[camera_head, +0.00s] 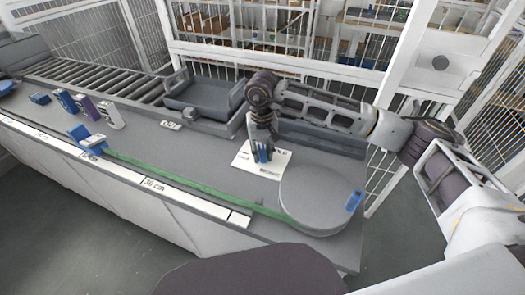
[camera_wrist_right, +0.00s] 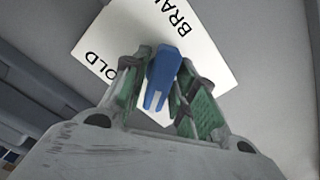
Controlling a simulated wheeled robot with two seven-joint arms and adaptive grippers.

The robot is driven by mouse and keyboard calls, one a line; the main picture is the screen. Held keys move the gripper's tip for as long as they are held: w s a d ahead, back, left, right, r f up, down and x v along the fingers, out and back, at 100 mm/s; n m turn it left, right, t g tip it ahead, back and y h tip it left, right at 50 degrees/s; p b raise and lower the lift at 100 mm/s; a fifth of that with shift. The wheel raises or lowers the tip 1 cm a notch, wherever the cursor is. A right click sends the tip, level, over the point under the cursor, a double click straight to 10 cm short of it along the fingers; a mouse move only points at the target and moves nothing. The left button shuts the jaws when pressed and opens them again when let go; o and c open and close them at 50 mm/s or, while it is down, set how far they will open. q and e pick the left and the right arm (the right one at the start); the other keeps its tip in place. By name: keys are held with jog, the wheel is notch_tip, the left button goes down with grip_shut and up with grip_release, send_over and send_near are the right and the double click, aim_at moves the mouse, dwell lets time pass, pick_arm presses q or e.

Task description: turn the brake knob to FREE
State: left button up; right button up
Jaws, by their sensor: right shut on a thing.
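The brake knob (camera_head: 263,155) is a small blue handle on a white label plate (camera_head: 245,160) on the grey bench. My right gripper (camera_head: 262,146) reaches down over it from above, its fingers shut on the knob. In the right wrist view the blue knob (camera_wrist_right: 163,68) sits between the two green-padded fingers (camera_wrist_right: 160,98). The plate (camera_wrist_right: 205,60) there shows parts of words, "BRA" and "OLD"; the word FREE is not readable in either view. Which mark the knob points at I cannot tell. My left gripper is not in view.
A round grey disc (camera_head: 312,195) with a blue block (camera_head: 354,201) lies right of the plate. A green band (camera_head: 190,186) runs along the bench front by a white scale (camera_head: 150,184). A grey tray (camera_head: 203,95) and roller conveyor (camera_head: 95,72) stand behind; small boxes (camera_head: 88,107) stand left.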

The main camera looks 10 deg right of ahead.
aim_at(262, 150)
jog(key=shift+f+n+b, duration=0.1)
jog(key=shift+n+b, duration=0.95)
jog(key=shift+n, duration=0.35)
jog(key=shift+n+b, duration=1.2)
jog(key=shift+n, duration=0.5)
jog(key=o, duration=0.7)
jog(key=shift+r+p, duration=1.95)
jog(key=shift+r, duration=2.65)
